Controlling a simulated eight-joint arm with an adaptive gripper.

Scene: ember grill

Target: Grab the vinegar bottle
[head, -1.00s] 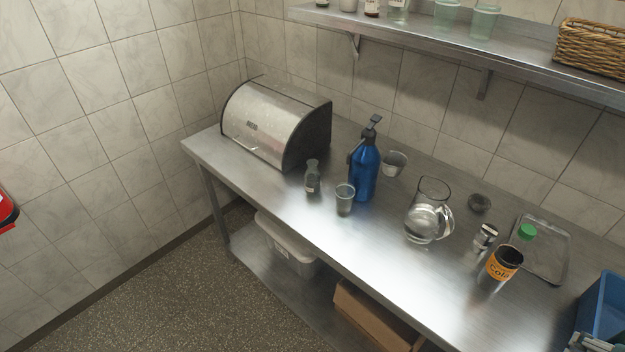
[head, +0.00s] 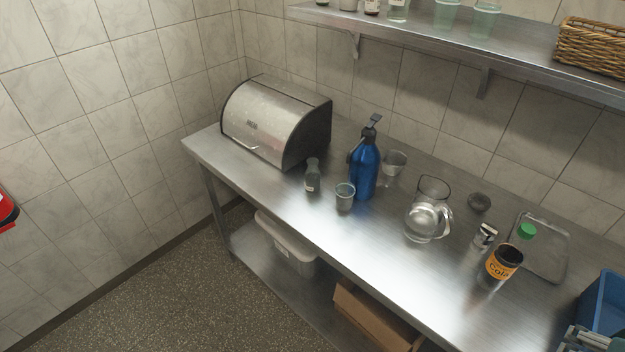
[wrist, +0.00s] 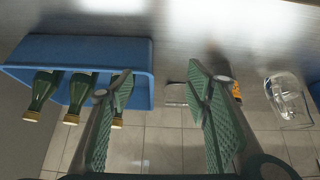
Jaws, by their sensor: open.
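No readable label in either view marks the vinegar bottle for certain. A small clear bottle (head: 312,176) with a pale label stands upright on the steel counter in front of the bread bin. Small bottles (head: 372,7) also stand on the wall shelf, cut off by the top edge. My gripper (wrist: 160,82) is open and empty in the wrist view, its two green fingers spread. It is beside the blue crate, far from the small clear bottle; in the head view only a bit of my hardware shows at the bottom right corner.
The blue crate (wrist: 140,62) holds green bottles (wrist: 77,92) with gold caps. The front middle is clear.

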